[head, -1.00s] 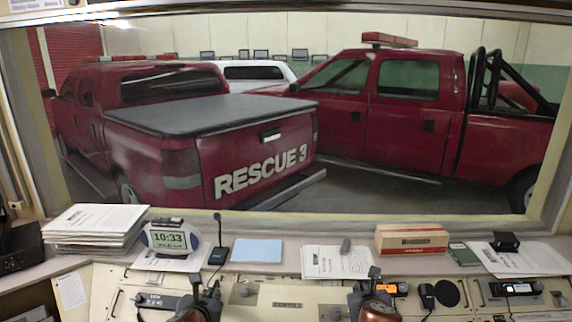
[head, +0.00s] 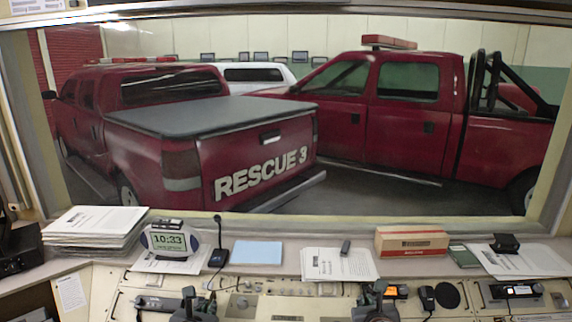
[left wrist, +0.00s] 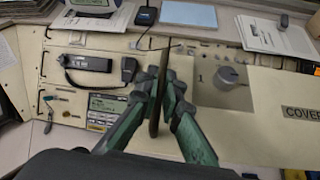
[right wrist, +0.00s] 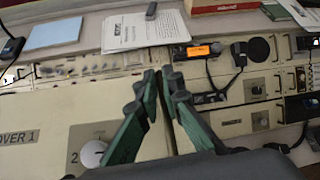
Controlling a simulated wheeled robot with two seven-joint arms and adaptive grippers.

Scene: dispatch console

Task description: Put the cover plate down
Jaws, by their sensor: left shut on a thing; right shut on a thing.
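The cover plate is a flat beige panel marked COVER. Pale round knobs show beside the marks 1 (left wrist: 227,76) and 2 (right wrist: 92,153). My left gripper (head: 197,302) is shut at the plate's left side, with a thin dark strip seen edge-on between its fingers. My right gripper (head: 379,297) is shut at the plate's right side. In the head view the plate is mostly cut off below. I cannot tell whether it touches the console.
Radio units and a hand microphone (head: 427,297) are set on the console near my right gripper. A radio (left wrist: 88,63) lies left of my left gripper. Behind are a clock (head: 170,240), a desk microphone (head: 218,257), papers (head: 338,263) and a box (head: 411,240).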

